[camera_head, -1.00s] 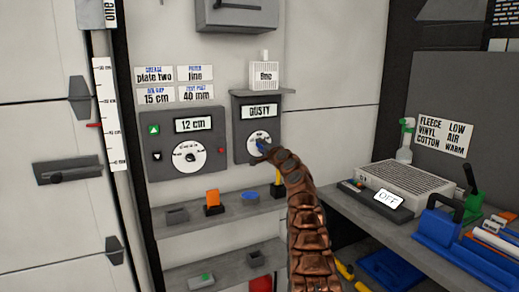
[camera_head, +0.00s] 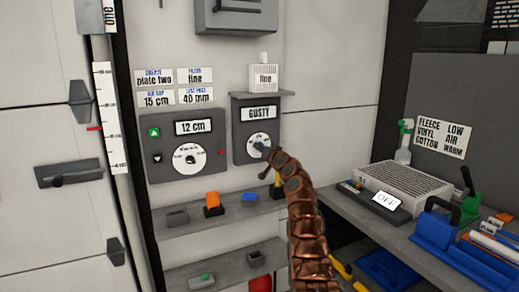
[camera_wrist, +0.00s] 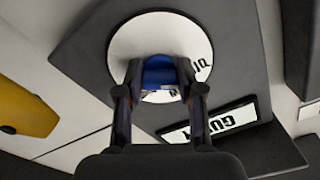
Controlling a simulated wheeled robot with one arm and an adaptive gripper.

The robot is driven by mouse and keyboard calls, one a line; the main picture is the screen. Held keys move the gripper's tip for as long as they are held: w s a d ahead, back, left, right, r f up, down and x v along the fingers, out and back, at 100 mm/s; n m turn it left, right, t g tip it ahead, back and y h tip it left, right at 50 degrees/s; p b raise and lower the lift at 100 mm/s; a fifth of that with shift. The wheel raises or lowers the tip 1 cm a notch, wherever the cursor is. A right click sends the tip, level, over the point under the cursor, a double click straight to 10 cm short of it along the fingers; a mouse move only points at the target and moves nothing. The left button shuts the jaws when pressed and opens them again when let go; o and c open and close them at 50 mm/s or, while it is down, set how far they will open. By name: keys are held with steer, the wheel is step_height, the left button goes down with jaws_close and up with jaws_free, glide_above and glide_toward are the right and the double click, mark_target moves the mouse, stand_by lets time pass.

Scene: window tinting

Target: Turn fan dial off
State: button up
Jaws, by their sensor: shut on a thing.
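The dial (camera_head: 255,142) is a white disc with a blue knob, on a grey wall box (camera_head: 240,115) whose display (camera_head: 259,113) reads GUSTY. My gripper (camera_head: 263,149) is at the dial and covers part of it. In the wrist view the white disc (camera_wrist: 150,32) shows large, with the blue knob (camera_wrist: 159,74) between the fingers of my gripper (camera_wrist: 159,82). The fingers are shut on the knob. Most lettering on the disc is hidden or too small to read.
Left of it, another wall box (camera_head: 160,165) has a dial and a display reading 12 cm. A shelf (camera_head: 185,228) below holds small blocks. At right, a bench holds a vented unit with an OFF label (camera_head: 387,202), a spray bottle (camera_head: 404,141) and blue tools (camera_head: 440,230).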

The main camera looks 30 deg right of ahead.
steer(key=shift+a+r+n, duration=0.1)
steer(key=shift+r+n, duration=0.05)
steer(key=shift+n, duration=0.15)
steer(key=o, duration=1.1)
steer(key=shift+w, duration=0.1)
steer(key=shift+o, duration=0.3)
